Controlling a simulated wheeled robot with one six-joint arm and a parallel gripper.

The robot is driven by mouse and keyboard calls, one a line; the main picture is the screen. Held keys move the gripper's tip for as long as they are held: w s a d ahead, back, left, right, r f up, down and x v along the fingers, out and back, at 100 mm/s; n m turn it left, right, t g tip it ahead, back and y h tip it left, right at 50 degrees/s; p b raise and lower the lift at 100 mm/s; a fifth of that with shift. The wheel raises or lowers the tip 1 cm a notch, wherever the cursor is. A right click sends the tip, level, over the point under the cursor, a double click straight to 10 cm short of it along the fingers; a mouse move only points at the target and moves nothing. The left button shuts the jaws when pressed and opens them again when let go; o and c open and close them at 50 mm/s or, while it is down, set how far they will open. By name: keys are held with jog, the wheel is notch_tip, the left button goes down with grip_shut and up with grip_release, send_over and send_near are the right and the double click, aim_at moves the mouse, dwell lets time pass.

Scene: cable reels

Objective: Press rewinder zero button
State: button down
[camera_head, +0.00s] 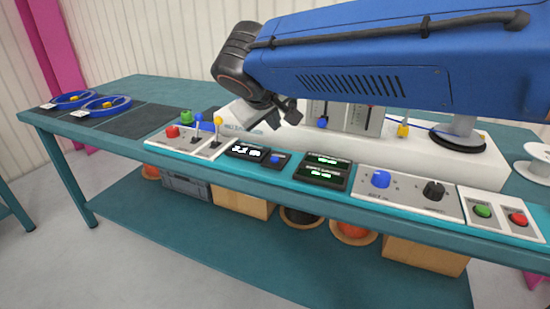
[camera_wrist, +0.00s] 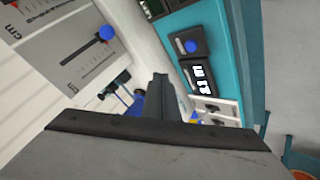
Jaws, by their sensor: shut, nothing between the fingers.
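A blue button (camera_head: 275,159) sits on the right part of a black counter box (camera_head: 248,152) with a white lit display, at the front of the teal bench. In the wrist view the blue button (camera_wrist: 191,46) is at upper right, above the lit digits (camera_wrist: 202,80). I cannot read its label, so I cannot tell whether it is the zero button. My gripper (camera_head: 287,112) is shut and empty, above and behind the counter box. In the wrist view the gripper (camera_wrist: 160,82) points up from the bottom centre, left of the box and apart from the button.
A lever panel (camera_head: 190,140) stands left of the counter, a second black display box (camera_head: 323,172) right of it. Further right are a knob panel (camera_head: 408,191) and green and red buttons (camera_head: 501,213). A white machine base (camera_head: 380,147) stands behind, under my arm.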

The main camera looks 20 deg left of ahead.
jog(key=shift+f, duration=3.2)
jog(key=shift+f, duration=0.15)
jog(key=shift+f, duration=0.25)
jog(key=shift+f, duration=0.45)
dwell(0.5)
jog(key=shift+r, duration=0.9)
notch_tip(320, 180, up, 5)
dwell(0.5)
